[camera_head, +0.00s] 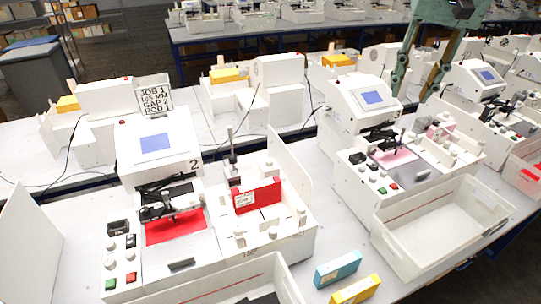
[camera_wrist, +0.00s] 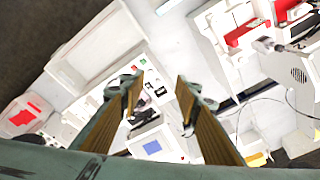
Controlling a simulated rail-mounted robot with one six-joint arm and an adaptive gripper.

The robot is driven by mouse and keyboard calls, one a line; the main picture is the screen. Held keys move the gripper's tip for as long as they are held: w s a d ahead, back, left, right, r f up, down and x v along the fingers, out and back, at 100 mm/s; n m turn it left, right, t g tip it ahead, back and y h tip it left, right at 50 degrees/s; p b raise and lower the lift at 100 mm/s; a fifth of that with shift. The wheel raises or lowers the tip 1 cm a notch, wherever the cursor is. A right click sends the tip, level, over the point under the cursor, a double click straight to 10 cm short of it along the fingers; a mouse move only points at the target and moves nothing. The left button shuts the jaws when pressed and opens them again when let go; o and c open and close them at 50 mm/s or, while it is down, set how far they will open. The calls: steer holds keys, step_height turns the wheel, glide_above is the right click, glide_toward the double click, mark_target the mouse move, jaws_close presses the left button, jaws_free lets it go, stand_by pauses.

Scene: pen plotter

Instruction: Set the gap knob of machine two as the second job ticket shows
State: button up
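Machine two (camera_head: 160,155), marked "2", stands at left in the head view, with a blue screen and red sheet. Small knobs (camera_head: 110,262) and red and green buttons line its left front; I cannot read which is the gap knob. A ticket (camera_head: 155,99) on top appears to read "JOB 1, 165 MM, GAP 2, ROD 1". A smaller white ticket (camera_head: 244,200) lies on the red box; its text is too small to read. My gripper (camera_head: 412,90) is high at upper right, over the neighbouring machine. Its fingers are spread and empty in the wrist view (camera_wrist: 158,88).
The neighbouring machine (camera_head: 370,97) has a white bin (camera_head: 440,225) in front. A blue box (camera_head: 338,268) and yellow box (camera_head: 355,290) lie on the table between the machines. A white side panel (camera_head: 290,165) stands at machine two's right. More machines and cables stand behind.

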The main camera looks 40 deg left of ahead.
steer(key=s+a+f+n+g+p, duration=0.1)
steer(key=a+f, duration=0.4)
steer(key=a, duration=0.5)
steer(key=s+a+f+n+p, duration=0.1)
steer(key=a+f, duration=0.3)
steer(key=a, duration=0.6)
steer(key=n+h+p, duration=0.1)
steer(key=p, duration=0.1)
glide_above(269, 160)
step_height(269, 160, down, 9)
steer(key=shift+d+f+g, duration=0.1)
steer(key=shift+g, duration=0.2)
steer(key=shift+f, duration=0.15)
steer(key=shift+f+p, duration=0.3)
steer(key=shift+f, duration=6.45)
steer(key=shift+c, duration=0.5)
steer(key=c, duration=0.7)
